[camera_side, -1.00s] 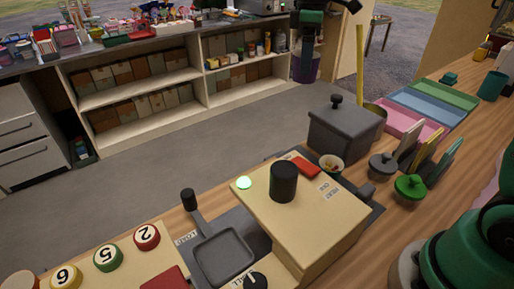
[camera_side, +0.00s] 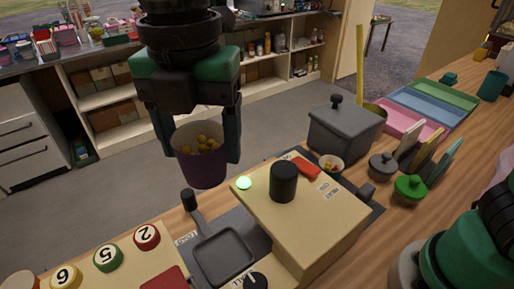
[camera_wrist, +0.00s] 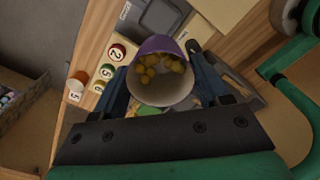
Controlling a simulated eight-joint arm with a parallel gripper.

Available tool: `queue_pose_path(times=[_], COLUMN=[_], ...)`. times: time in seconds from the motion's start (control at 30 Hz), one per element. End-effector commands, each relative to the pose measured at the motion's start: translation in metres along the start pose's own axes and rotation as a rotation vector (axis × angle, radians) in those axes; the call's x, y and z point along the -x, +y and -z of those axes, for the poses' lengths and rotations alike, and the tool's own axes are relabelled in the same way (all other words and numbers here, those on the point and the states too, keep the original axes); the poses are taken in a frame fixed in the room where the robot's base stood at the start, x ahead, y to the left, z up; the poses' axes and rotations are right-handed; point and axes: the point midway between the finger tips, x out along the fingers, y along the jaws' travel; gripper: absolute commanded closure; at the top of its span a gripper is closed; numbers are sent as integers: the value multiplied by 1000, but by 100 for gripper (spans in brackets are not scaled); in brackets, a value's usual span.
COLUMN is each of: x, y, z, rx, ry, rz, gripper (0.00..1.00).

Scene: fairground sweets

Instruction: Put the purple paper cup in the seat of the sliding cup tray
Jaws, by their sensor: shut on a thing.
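The purple paper cup (camera_side: 203,168) holds several yellow balls and is upright in the side view. The sliding cup tray seems to be the dark square tray (camera_side: 224,256) with a black upright handle, on the counter below and right of the cup. Its seat looks empty.
A cream machine box (camera_side: 310,225) with a black knob (camera_side: 284,181) and a lit green lamp (camera_side: 244,183) stands right of the tray. Numbered buttons (camera_side: 107,257) lie to the left. A dark lidded box (camera_side: 345,130) stands behind.

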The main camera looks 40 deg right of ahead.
Motion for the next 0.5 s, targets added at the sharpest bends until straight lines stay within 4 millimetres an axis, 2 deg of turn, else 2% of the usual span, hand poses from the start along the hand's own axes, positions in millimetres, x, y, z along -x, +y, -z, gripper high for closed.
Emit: queue_pose_path(times=[0.5], x=[-122], y=[0], z=[-1], rx=[-4], ry=[0], rz=[0], gripper=[81])
